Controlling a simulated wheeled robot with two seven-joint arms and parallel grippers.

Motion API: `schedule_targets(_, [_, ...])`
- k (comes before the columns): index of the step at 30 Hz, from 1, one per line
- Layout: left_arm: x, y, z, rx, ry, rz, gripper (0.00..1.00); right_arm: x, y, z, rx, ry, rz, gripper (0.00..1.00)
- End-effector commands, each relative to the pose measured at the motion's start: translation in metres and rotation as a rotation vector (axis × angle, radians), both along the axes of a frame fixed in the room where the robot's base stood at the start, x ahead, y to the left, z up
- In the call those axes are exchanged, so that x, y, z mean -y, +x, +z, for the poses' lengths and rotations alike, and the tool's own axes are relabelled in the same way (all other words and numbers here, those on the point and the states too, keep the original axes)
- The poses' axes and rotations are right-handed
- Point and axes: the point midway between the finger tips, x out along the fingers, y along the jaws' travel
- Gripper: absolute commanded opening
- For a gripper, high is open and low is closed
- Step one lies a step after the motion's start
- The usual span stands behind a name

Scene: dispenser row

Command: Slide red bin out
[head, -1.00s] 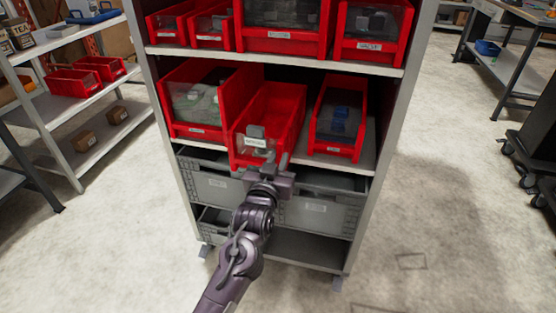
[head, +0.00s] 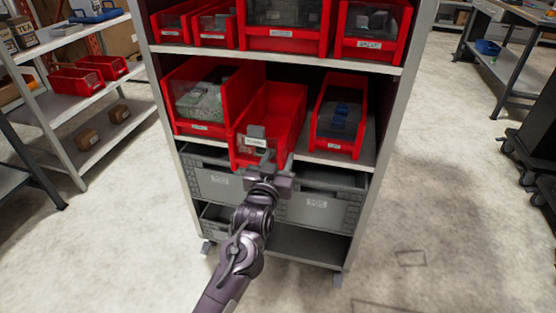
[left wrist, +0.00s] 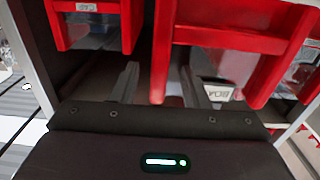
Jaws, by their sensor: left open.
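The red bin (head: 281,105) is in the middle of the shelf row at chest height and sticks out past the bins beside it. It has a clear front panel with a white label, partly hidden by my gripper. My left gripper (head: 277,161) is open at the lower front of this bin. In the left wrist view, the red bin (left wrist: 235,38) fills the upper right, and its near edge shows between the two spread fingers (left wrist: 160,88). I cannot tell whether the fingers touch it. My right gripper is not in view.
Red bins stand to the left (head: 204,97) and right (head: 339,116) in the same row. More red bins (head: 283,27) fill the row above. Grey crates (head: 322,205) sit below. A side shelf (head: 85,110) stands at left.

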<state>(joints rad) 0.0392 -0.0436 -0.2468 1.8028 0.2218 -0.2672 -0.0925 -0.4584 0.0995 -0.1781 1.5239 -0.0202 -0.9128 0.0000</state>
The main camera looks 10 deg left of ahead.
Motion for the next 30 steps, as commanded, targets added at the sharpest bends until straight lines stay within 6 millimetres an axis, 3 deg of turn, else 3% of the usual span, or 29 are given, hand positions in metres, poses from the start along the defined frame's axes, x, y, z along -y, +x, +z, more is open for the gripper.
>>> schedule_targets(7, [0.000, -0.009, -0.001, -0.002, 0.001, 0.000, 0.41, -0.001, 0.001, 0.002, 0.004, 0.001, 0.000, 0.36])
schedule_targets(19, [-0.002, -0.070, -0.001, -0.002, 0.001, -0.001, 0.41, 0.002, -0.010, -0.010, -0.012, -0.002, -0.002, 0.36])
schedule_targets(30, [-0.003, -0.078, 0.000, 0.000, 0.001, 0.000, 0.41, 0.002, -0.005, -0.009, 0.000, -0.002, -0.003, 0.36])
